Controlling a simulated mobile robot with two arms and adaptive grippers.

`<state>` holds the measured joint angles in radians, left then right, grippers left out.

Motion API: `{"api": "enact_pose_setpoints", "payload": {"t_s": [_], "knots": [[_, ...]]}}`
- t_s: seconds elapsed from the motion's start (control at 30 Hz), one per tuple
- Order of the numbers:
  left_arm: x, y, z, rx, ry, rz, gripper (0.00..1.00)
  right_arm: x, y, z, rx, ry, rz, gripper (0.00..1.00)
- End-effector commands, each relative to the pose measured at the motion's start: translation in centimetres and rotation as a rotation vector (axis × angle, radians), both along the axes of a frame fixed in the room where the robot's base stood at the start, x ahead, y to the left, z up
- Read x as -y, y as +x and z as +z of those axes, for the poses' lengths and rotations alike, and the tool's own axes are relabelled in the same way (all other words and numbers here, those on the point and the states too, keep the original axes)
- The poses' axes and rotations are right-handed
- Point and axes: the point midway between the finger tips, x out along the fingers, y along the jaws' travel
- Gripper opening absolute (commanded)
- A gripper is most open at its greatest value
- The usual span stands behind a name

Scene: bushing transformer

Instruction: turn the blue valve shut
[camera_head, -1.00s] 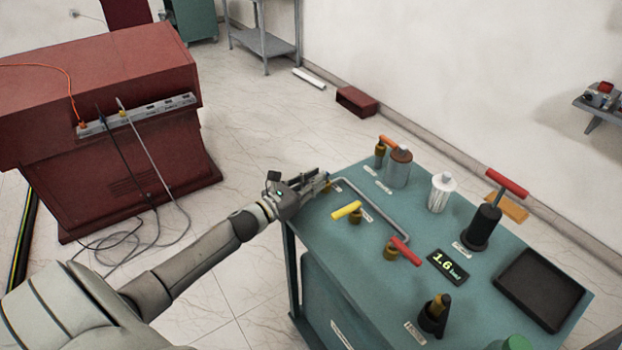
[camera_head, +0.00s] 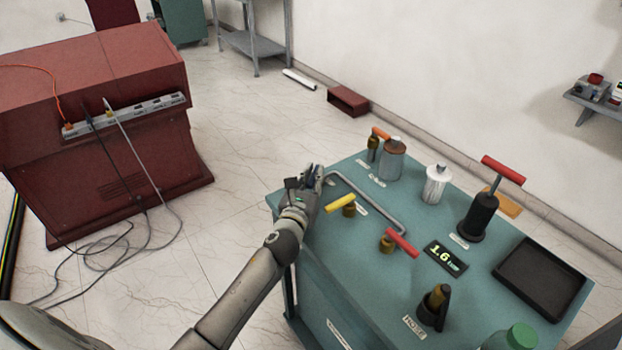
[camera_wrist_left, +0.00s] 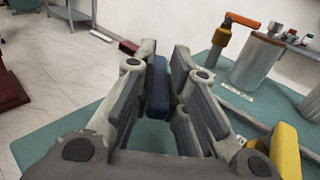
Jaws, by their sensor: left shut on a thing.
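My left gripper (camera_head: 312,182) is at the back left edge of the green bench (camera_head: 345,285). In the left wrist view its fingers (camera_wrist_left: 168,85) are shut on the blue valve handle (camera_wrist_left: 158,90), which shows as a narrow blue piece between the pads. In the head view the gripper hides the blue valve. The yellow valve handle (camera_head: 340,203) is just right of the gripper, and it also shows in the left wrist view (camera_wrist_left: 285,150). My right gripper is not in view.
A bent grey pipe (camera_head: 375,205) runs beside the gripper. A red-handled valve (camera_head: 402,242), an orange-handled valve (camera_head: 375,140), a metal canister (camera_head: 392,160) and a red-handled pump (camera_head: 480,215) stand on the bench. A display (camera_head: 445,257) reads 1.6.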

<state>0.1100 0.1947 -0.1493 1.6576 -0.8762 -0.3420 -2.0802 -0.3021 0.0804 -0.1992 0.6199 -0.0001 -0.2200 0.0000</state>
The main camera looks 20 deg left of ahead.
Motion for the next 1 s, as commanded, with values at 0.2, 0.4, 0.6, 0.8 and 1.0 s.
{"api": "enact_pose_setpoints", "payload": {"t_s": [0.2,0.4,0.6,0.8,1.0], "knots": [[0.0,0.0,-0.1,-0.002,0.001,0.002,0.00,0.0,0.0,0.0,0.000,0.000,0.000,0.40],[0.0,0.0,-0.1,-0.002,0.000,0.001,0.27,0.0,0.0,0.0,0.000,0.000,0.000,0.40],[0.0,0.0,-0.1,-0.001,0.000,0.000,0.36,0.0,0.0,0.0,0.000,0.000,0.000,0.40],[0.0,-0.1,-0.1,-0.001,0.000,0.000,0.36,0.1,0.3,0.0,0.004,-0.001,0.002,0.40],[0.3,-2.2,-0.2,-0.003,0.000,-0.001,0.36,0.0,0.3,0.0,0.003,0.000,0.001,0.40]]}}
